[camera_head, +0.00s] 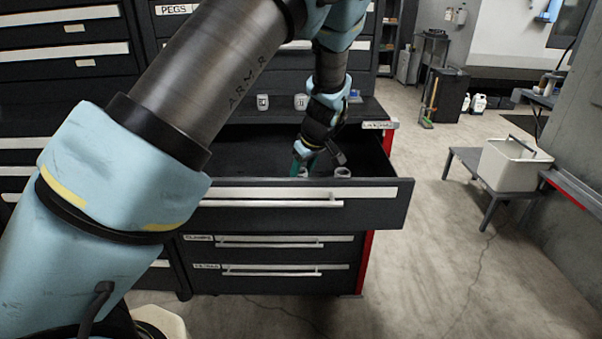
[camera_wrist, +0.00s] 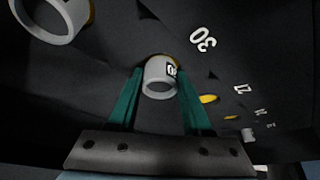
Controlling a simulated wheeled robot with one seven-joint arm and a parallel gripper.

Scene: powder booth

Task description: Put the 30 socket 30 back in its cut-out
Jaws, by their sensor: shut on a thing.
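The socket 30 (camera_wrist: 158,84) is a light grey cylinder with a small label, between the two green fingers of my gripper (camera_wrist: 159,74) in the wrist view. My gripper is shut on it. Yellow shows along its far edge, beside the printed "30" (camera_wrist: 203,39) on the dark drawer insert. I cannot tell whether the socket is seated in the cut-out or just above it. In the head view my gripper (camera_head: 302,171) reaches down into the open drawer (camera_head: 390,190), and the front panel hides the lower part.
A larger socket (camera_wrist: 52,18) stands at upper left in the wrist view. Empty yellow cut-outs (camera_wrist: 208,99) and a small socket (camera_wrist: 248,135) lie to the right. Two more pale sockets (camera_head: 301,101) stand on the cabinet top. A bench with a pale bin (camera_head: 512,165) stands right.

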